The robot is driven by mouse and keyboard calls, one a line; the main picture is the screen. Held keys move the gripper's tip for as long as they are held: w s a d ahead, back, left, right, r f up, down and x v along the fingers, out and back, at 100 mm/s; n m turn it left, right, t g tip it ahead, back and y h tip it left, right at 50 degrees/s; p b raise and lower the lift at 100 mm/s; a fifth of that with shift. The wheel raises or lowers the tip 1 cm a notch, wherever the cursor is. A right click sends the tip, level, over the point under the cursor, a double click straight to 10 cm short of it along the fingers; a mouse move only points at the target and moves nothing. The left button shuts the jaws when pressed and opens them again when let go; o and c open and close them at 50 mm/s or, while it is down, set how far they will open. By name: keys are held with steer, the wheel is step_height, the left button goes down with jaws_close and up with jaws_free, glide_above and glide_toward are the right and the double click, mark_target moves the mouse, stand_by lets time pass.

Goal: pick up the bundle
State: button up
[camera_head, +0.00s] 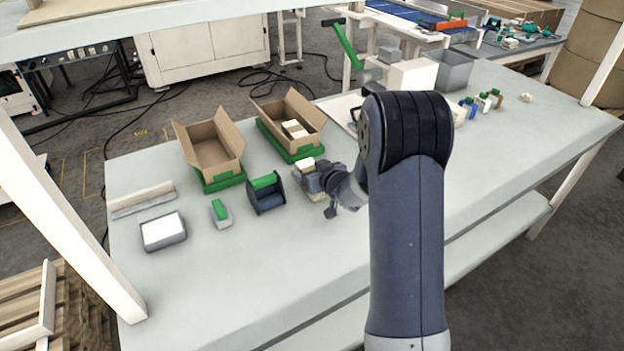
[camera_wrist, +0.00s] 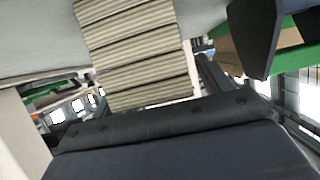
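The bundle (camera_head: 305,165), a cream stack, stands on the table at my gripper, partly hidden by it in the head view. In the wrist view the bundle (camera_wrist: 138,50) shows as a ribbed, layered beige block just beyond the dark palm. My gripper (camera_head: 322,184) is low over the table beside the bundle. One dark finger (camera_wrist: 256,35) shows to the right of the bundle with a gap between them, so the gripper looks open. The other finger is not clearly seen.
An open carton (camera_head: 211,152) and another carton (camera_head: 289,112) with cream blocks inside stand on green bases behind. A dark holder with a green top (camera_head: 266,193), a green-topped block (camera_head: 221,213) and a white-topped tray (camera_head: 163,231) lie left. The table's front is clear.

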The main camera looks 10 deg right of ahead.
steer(key=c, duration=1)
